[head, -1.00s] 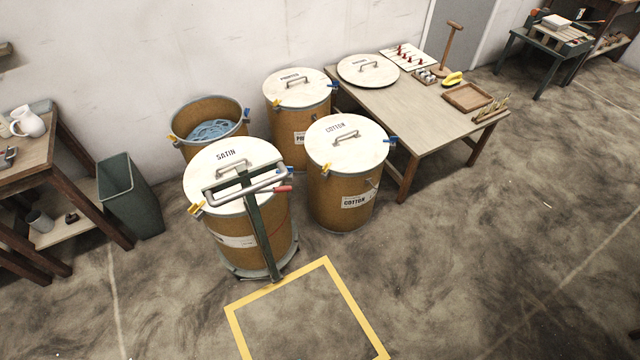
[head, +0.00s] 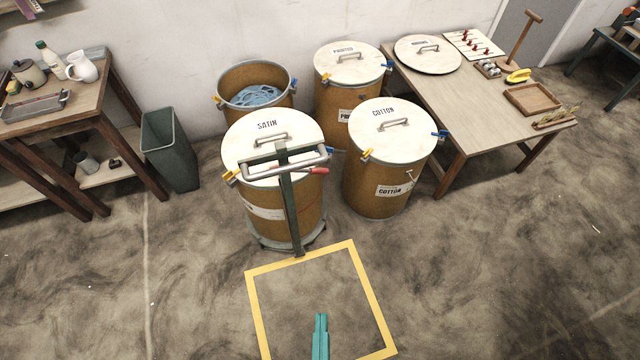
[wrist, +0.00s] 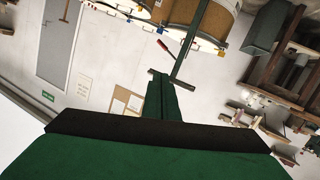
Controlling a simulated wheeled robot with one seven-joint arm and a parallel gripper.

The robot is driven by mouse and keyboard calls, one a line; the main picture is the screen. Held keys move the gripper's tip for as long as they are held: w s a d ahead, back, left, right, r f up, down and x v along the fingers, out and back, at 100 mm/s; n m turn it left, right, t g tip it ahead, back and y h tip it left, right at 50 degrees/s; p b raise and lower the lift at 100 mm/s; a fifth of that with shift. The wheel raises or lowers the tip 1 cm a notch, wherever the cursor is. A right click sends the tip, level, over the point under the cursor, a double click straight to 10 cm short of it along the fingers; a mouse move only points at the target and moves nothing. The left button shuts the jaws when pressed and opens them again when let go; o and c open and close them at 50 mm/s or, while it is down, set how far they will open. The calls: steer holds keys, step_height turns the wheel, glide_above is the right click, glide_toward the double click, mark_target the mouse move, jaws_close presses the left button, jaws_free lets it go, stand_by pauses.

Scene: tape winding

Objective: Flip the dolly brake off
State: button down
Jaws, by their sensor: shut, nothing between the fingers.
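The dolly (head: 292,215) stands under the SATIN drum (head: 262,200), with a green upright post and a grey crossbar handle (head: 305,161). A red grip (head: 319,170) sticks out to the right near the handle; it also shows in the wrist view (wrist: 163,46). I cannot tell for sure if this is the brake lever. My gripper (head: 320,320) is teal, shut and empty, low in the head view over the yellow floor square. It is well apart from the dolly. In the wrist view my gripper's fingers (wrist: 166,92) point toward the dolly post.
A COTTON drum (head: 380,178) stands right of the SATIN drum. Two more drums stand behind, one open with blue material (head: 255,94). A work table (head: 470,110) is at right, a green bin (head: 170,150) at left. The taped floor square (head: 255,300) is clear.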

mark_target(311, 171)
steer(key=w+f+n+y, duration=0.2)
steer(key=w+f+n, duration=0.3)
steer(key=w+n, duration=0.5)
steer(key=w+f+n+t+y, duration=0.1)
steer(key=w+f+n, duration=0.4)
steer(key=w+n, duration=0.6)
steer(key=w+d+f+n+y, duration=0.1)
steer(key=w+f+n, duration=0.4)
steer(key=w+n, duration=0.6)
steer(key=shift+w+f+t+y, duration=0.4)
steer(key=shift+w+y, duration=0.4)
steer(key=shift+w, duration=0.4)
steer(key=shift+d, duration=0.1)
steer(key=w+a+r, duration=0.1)
steer(key=w+r, duration=0.3)
steer(key=w, duration=0.6)
steer(key=shift+w+a, duration=0.25)
steer(key=shift+w, duration=0.1)
steer(key=shift+r, duration=0.15)
